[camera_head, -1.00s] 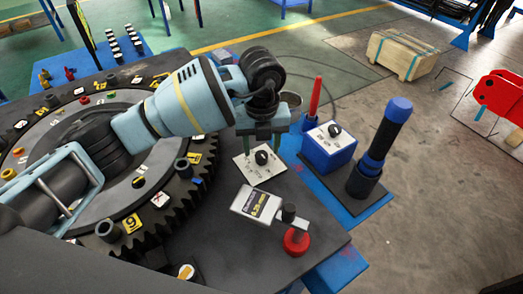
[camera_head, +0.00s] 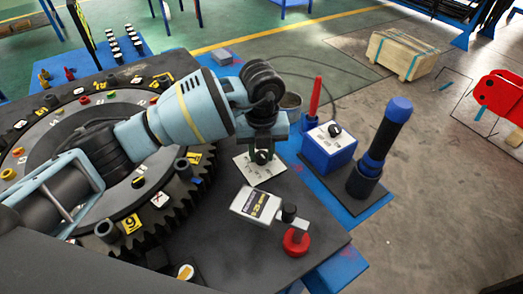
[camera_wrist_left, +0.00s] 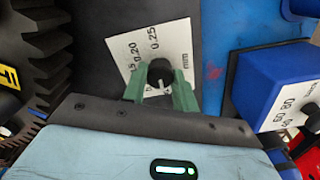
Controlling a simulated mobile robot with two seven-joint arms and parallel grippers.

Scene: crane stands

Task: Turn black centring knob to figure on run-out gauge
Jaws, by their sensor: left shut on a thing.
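The black centring knob (camera_head: 262,156) sits on a white dial plate (camera_head: 250,172) on the dark table top. In the left wrist view the knob (camera_wrist_left: 160,72) stands between green fingers, and the plate (camera_wrist_left: 122,58) shows 0.20, 0.25 and "mm". A pale mark shows on the knob's near side; which figure it points to I cannot tell. My left gripper (camera_head: 262,146) points down and is shut on the knob. The run-out gauge (camera_head: 257,204) is a pale box with a small yellow-lettered display, too small to read surely. My right gripper is not in view.
A blue box with a second dial (camera_head: 328,150), a blue-topped black tool (camera_head: 375,155) and a red rod (camera_head: 314,97) stand to the right. A red knob base (camera_head: 296,241) is in front. The large toothed ring (camera_head: 128,205) lies left.

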